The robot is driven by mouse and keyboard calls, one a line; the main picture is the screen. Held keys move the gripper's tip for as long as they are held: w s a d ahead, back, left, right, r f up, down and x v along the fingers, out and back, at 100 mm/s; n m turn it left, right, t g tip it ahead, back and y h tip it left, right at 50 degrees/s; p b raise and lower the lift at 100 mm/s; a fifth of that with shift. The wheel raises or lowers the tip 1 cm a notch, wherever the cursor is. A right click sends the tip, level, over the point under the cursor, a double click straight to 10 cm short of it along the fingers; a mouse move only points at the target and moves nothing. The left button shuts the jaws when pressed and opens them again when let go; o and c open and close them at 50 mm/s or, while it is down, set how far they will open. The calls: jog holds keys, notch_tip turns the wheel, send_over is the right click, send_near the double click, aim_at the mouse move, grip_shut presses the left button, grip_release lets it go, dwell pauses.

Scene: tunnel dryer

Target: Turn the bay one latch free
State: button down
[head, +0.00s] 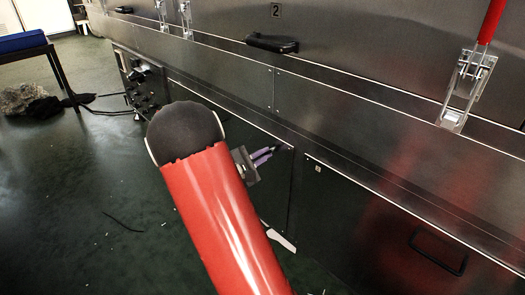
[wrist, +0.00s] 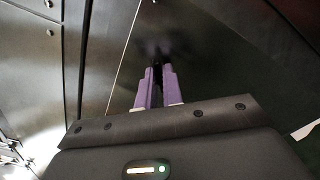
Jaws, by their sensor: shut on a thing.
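My gripper (head: 268,153) reaches to the lower steel panel, near its upper right corner. Its purple fingers are close together, and they also show in the wrist view (wrist: 157,78). They are shut on a small dark piece (wrist: 157,52) at the panel face, which looks like the latch. The fingers and the dark blur around it hide most of its shape, so I cannot tell which way it is turned. The panel (wrist: 190,50) behind it looks flat against the machine.
A panel with a small label (head: 318,168) and a black handle (head: 438,254) is to the right. Above are a black handle (head: 271,43), a plate marked 2 (head: 276,10) and a red-handled clamp (head: 466,88). A control box (head: 142,82) stands at left. Green floor is open at left.

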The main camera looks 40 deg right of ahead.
jog(key=n+p, duration=0.8)
jog(key=n, duration=0.2)
jog(key=shift+p, duration=0.35)
dwell(0.3)
jog(key=c, duration=1.5)
grip_release()
jog(key=shift+c, duration=0.2)
